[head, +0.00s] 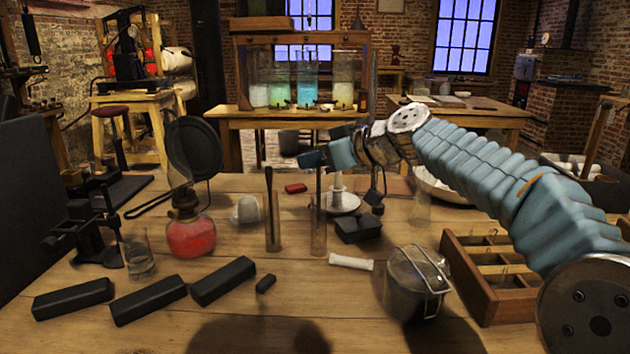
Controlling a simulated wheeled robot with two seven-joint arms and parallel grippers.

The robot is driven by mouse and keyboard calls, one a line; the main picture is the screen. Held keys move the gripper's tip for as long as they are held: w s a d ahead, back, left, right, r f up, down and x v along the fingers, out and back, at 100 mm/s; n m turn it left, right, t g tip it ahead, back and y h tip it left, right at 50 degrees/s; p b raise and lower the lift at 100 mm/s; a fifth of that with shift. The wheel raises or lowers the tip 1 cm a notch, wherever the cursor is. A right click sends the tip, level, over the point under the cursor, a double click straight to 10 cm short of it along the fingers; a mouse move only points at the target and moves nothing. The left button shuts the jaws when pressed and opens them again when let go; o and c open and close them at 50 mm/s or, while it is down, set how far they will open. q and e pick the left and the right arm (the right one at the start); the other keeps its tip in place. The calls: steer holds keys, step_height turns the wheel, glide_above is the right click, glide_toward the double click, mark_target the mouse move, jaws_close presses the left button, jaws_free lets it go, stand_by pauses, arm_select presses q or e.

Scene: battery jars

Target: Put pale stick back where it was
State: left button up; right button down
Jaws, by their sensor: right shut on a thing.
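My right gripper (318,161) is at the middle of the view, above the right glass cylinder (318,238). It is shut on a thin, upright greyish stick (318,186), which looks like the pale stick. The stick's lower end is at or inside the cylinder's mouth; I cannot tell how deep. The left glass cylinder (272,235) stands beside it with a dark stick (268,190) leaning in it. My left gripper is not in view.
Near the cylinders are a white roll (351,262), a dark block (357,229), a lidded pot (417,290) and a red-filled lamp (190,236). Black bars (148,300) lie at front left. A wooden compartment box (485,275) stands at right, under my right arm.

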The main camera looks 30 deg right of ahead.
steer(key=shift+f, duration=2.2)
steer(key=shift+f+b, duration=0.25)
steer(key=shift+b, duration=0.3)
steer(key=c, duration=1)
jaws_free()
steer(key=shift+r, duration=0.1)
steer(key=shift+c, duration=0.2)
steer(key=b+v, duration=0.1)
steer(key=v, duration=1.1)
steer(key=shift+r, duration=0.1)
